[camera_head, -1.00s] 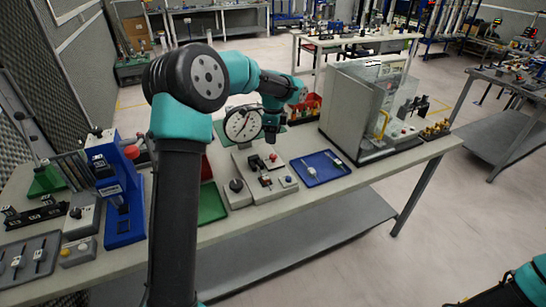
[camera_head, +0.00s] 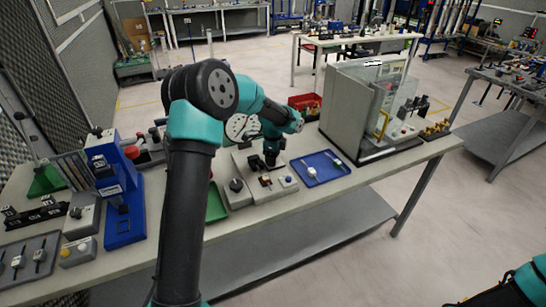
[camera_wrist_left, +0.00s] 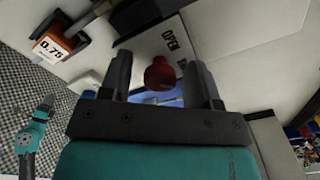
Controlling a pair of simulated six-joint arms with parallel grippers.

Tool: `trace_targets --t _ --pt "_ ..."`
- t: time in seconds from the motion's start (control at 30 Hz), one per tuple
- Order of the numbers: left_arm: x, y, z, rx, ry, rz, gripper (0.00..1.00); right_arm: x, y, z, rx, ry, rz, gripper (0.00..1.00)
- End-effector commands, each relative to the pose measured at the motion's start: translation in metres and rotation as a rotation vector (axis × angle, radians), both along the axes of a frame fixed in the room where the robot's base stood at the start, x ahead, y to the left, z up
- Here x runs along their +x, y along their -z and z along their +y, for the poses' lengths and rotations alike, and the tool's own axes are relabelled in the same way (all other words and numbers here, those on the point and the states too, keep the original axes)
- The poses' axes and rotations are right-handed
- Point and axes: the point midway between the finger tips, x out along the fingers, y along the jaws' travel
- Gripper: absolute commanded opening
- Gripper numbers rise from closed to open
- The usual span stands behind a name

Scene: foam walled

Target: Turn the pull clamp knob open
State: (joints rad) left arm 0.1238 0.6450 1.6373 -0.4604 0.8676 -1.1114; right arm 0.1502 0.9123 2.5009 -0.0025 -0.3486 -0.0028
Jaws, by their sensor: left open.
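The red clamp knob (camera_wrist_left: 160,74) shows in the left wrist view between my left gripper's two fingers, with gaps on both sides. My left gripper (camera_wrist_left: 161,78) is open around it; I cannot tell any contact. An "OPEN" label (camera_wrist_left: 170,40) is printed on the pale surface beside the knob. In the head view my left gripper (camera_head: 271,160) points down over the clamp fixture (camera_head: 241,160) and hides the knob. A distant arm in the left wrist view, which looks like my right, has a small dark gripper (camera_wrist_left: 47,103); its jaw state is unclear.
A blue tray (camera_head: 335,177) with tools lies right of the fixture, and a green tray (camera_head: 216,205) lies left. A dial gauge (camera_head: 235,126) stands behind my left arm. A large grey enclosure (camera_head: 345,105) and a blue press (camera_head: 108,165) flank the work area.

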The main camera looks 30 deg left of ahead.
Motion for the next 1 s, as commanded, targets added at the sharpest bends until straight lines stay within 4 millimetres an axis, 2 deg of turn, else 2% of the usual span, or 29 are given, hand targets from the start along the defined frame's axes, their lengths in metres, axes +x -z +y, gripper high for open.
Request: trace_targets --t 0.07,0.53,1.0 --pt "0.0 -0.0001 0.0 0.0 0.0 0.0 0.52 0.0 0.0 0.0 0.0 0.0 0.0 0.54" --pt "0.0 -0.0003 -0.0001 0.0 0.0 0.0 0.07 0.0 0.0 0.0 0.0 0.0 0.0 0.54" --pt "-0.0001 -0.0003 0.0002 0.001 -0.082 0.0 0.07 0.0 0.0 0.0 0.0 0.0 0.0 0.54"
